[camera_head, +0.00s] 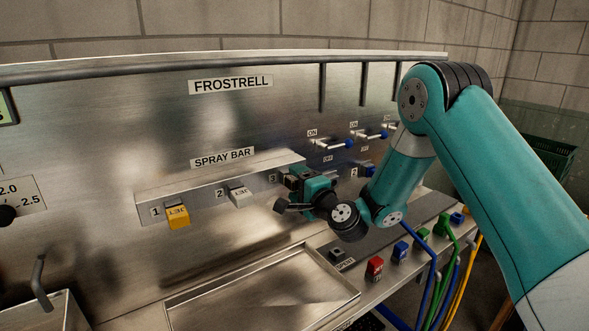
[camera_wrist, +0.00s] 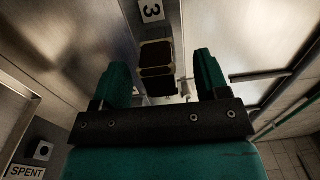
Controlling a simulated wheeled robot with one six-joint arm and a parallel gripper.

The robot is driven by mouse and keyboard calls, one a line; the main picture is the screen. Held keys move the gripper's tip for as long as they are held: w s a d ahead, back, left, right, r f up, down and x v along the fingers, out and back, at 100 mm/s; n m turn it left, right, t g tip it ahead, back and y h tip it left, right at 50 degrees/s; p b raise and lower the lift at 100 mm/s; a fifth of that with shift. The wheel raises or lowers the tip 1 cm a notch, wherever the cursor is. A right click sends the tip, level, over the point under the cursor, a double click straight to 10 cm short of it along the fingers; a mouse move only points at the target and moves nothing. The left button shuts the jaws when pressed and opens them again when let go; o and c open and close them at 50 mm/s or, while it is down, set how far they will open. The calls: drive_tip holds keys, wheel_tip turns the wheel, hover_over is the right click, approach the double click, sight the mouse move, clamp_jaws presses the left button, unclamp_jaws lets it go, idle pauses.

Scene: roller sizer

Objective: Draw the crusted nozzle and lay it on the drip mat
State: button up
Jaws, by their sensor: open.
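A dark brown, blocky nozzle sits at position 3 of the spray bar (camera_head: 206,188), and shows up close in the wrist view (camera_wrist: 156,58). I cannot make out crust on it. My gripper (camera_head: 296,192) is at position 3, its fingers apart. In the wrist view my gripper (camera_wrist: 164,82) has one finger on each side of the nozzle's lower end, with gaps visible. A yellow nozzle (camera_head: 177,217) is at position 1 and a pale one (camera_head: 238,196) at position 2. I cannot pick out a drip mat for certain; a shallow metal tray (camera_head: 263,252) lies below the bar.
A SPENT label (camera_head: 344,265) lies right of the tray, beside a dark square socket (camera_head: 338,253). Valve levers (camera_head: 333,145) project above the gripper. Hoses hang at right.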

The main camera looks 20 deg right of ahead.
drive_tip(key=shift+w+a+p, duration=0.2)
drive_tip(key=shift+w+p, duration=0.2)
drive_tip(key=shift+w, duration=0.1)
idle(1.2)
clamp_jaws()
drive_tip(key=shift+b, duration=0.3)
drive_tip(key=shift+s, duration=0.1)
drive_tip(key=shift+b+v, duration=2.85)
drive_tip(key=shift+b, duration=1)
drive_tip(key=shift+d, duration=0.1)
